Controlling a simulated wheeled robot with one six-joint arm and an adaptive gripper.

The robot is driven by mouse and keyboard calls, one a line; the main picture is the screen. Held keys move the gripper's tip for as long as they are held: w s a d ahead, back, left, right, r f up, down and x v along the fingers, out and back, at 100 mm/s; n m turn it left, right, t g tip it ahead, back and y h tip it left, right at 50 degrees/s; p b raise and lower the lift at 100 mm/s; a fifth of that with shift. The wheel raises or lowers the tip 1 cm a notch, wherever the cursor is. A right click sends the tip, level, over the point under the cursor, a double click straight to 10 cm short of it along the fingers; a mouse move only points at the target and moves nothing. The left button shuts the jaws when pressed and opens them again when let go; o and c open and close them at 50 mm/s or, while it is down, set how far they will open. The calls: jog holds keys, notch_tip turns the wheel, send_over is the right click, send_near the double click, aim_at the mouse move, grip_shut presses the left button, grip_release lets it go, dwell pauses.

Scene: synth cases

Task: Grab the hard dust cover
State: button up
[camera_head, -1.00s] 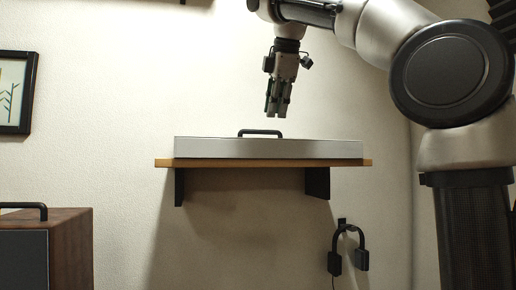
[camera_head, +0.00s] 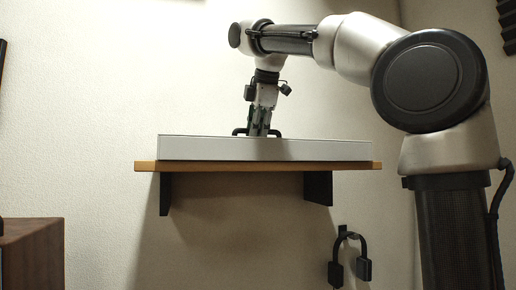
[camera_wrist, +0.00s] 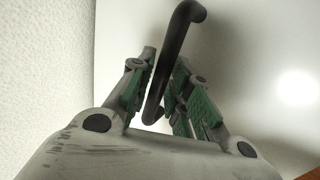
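The hard dust cover (camera_head: 320,149) is a long, low, pale grey box-like lid lying on a wooden wall shelf. A black bar handle (camera_wrist: 174,50) stands on its top. My gripper (camera_head: 260,132) points down at the handle, above the cover's middle. In the wrist view, my gripper's green-padded fingers (camera_wrist: 160,92) are apart, with the handle between them. The cover's pale top (camera_wrist: 255,60) fills the right of the wrist view. What lies under the cover is hidden.
The wooden shelf (camera_head: 148,166) rests on black brackets (camera_head: 318,188). Black headphones (camera_head: 349,258) hang on the wall below its right end. A brown wooden cabinet (camera_head: 35,255) stands at lower left. The wall (camera_wrist: 45,70) is close behind the cover.

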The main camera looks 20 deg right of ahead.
jog(key=shift+w+f, duration=0.15)
jog(key=shift+f, duration=0.1)
grip_shut()
jog(key=shift+r, duration=0.15)
